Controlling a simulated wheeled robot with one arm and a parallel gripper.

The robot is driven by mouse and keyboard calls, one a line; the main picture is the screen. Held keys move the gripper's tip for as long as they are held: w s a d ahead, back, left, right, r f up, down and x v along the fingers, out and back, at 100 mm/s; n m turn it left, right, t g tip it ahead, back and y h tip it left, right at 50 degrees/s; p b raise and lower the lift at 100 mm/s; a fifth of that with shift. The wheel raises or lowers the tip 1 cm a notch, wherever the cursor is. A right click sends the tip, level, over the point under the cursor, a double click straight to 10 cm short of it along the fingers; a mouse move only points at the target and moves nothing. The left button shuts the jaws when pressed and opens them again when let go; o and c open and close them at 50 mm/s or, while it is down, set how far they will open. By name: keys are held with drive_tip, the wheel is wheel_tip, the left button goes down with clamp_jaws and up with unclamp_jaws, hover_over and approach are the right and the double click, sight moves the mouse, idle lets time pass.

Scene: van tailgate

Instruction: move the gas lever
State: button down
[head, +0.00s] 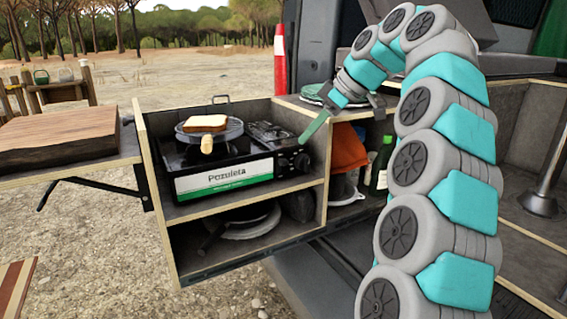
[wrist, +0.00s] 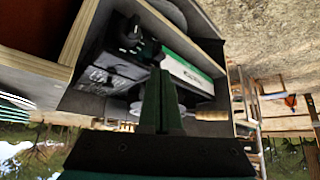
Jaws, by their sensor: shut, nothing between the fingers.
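A black camping stove (head: 228,177) with a white and green "Pozuleta" label sits on the upper shelf of the tailgate box. A dark round knob (head: 302,162) is at the right end of its front; it also shows in the wrist view (wrist: 130,32). I cannot make out the gas lever as a separate part. My gripper (head: 314,128) is shut and empty, its green fingers pointing down-left above the stove's right end, apparently apart from the knob. In the wrist view my gripper (wrist: 160,75) overlaps the stove (wrist: 187,68), upside down there.
A pan (head: 180,128) with a toast slice (head: 205,123) stands on the stove, its handle facing front. The box's divider (head: 322,180) is close right of the knob. An orange cloth (head: 348,148) and a green bottle (head: 381,168) are right of it. A wooden board (head: 60,140) is left.

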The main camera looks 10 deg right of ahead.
sight(286, 160)
drive_tip(key=shift+x, duration=3.2)
drive_tip(key=shift+f, duration=0.2)
drive_tip(key=shift+f+b, duration=0.5)
drive_tip(key=shift+f, duration=0.1)
drive_tip(key=shift+d, duration=0.1)
drive_tip(key=shift+s+d+r, duration=0.25)
drive_tip(key=shift+s+d, duration=0.15)
drive_tip(key=shift+d, duration=0.2)
drive_tip(key=shift+s+d+r, duration=0.3)
drive_tip(key=shift+s+d, duration=0.15)
drive_tip(key=shift+d, duration=0.15)
